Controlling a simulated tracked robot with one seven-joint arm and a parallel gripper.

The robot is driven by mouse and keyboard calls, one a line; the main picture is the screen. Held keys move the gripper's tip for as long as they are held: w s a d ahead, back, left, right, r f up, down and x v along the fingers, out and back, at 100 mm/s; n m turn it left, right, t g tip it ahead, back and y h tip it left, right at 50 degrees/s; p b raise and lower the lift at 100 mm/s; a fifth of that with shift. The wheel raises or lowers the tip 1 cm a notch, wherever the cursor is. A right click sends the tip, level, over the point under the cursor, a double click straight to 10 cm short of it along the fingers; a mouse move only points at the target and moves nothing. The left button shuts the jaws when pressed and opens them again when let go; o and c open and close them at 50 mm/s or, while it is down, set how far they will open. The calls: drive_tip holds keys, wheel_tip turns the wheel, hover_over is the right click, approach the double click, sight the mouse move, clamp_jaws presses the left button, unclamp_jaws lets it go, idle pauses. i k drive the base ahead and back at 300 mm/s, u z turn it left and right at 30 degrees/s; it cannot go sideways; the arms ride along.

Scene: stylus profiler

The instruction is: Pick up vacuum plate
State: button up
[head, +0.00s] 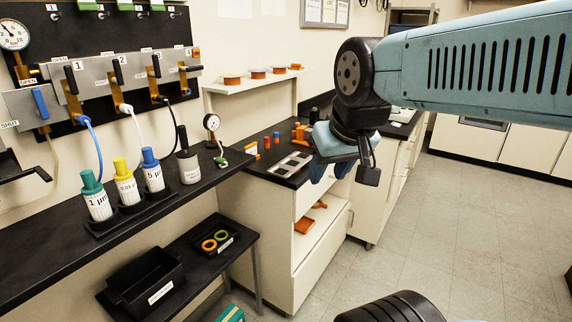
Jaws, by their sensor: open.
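My gripper (340,172) hangs at the end of my blue arm, in front of the right part of the dark counter. Its blue fingers point down and appear apart, with nothing seen between them. A flat pale plate with dark squares (289,164) lies on the counter just left of my gripper. No label on it can be read, so I cannot tell for sure that it is the vacuum plate. The gripper and the arm's end hide part of the counter behind them.
Small orange and red pieces (299,133) stand on the counter behind the plate. A dial gauge (211,122) stands left. Labelled bottles (96,197) stand on the left bench. A black bin (146,281) sits on a low table. An open shelf (318,232) is below the counter. The floor at right is clear.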

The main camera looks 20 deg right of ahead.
sight(285, 168)
drive_tip(key=u, duration=0.05)
drive_tip(key=i, duration=1)
drive_tip(key=z, duration=0.05)
